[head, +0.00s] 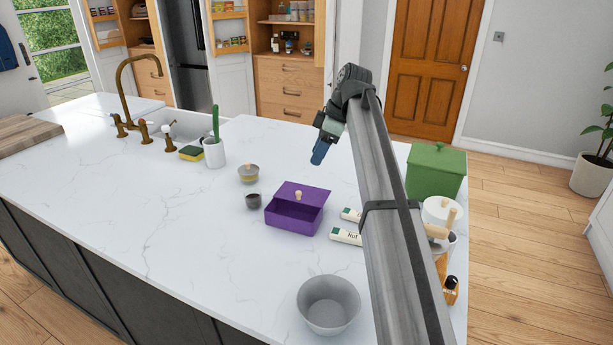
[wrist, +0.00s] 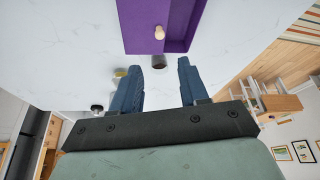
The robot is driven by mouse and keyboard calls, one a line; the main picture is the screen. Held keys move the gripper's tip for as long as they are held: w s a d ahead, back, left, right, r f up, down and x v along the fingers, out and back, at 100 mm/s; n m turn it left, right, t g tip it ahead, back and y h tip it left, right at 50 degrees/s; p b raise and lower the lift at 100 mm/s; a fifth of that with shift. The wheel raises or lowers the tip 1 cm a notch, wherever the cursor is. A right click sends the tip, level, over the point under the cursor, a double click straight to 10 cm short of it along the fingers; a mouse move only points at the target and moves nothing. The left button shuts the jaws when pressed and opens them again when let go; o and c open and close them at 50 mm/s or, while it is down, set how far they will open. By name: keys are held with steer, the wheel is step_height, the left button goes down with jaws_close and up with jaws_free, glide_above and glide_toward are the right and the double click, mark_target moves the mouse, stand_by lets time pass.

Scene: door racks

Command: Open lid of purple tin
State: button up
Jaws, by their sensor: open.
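The purple tin (head: 292,221) stands on the white worktop, in the middle of the head view. Its purple lid (head: 313,194) with a pale wooden knob (head: 298,195) covers the back part, and the hollow inside shows along the front. In the wrist view the tin (wrist: 178,46) is at the top, with the lid (wrist: 138,22) and knob (wrist: 159,33) beside a strip of open interior. My gripper (head: 317,160) is open and empty, above the worktop and behind the tin. Its two blue fingers (wrist: 158,67) are apart, touching nothing.
A small dark cup (head: 253,201) and a lidded bowl (head: 248,173) stand left of the tin. Two white packets (head: 346,236) lie to its right. A grey bowl (head: 328,307) is in front, and a green box (head: 436,172) stands at right. The worktop's left side is mostly clear.

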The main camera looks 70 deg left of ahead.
mark_target(298, 192)
steer(key=x, duration=1.3)
steer(key=shift+s+f, duration=0.1)
steer(key=shift+f, duration=0.05)
steer(key=shift+c, duration=0.2)
jaws_close()
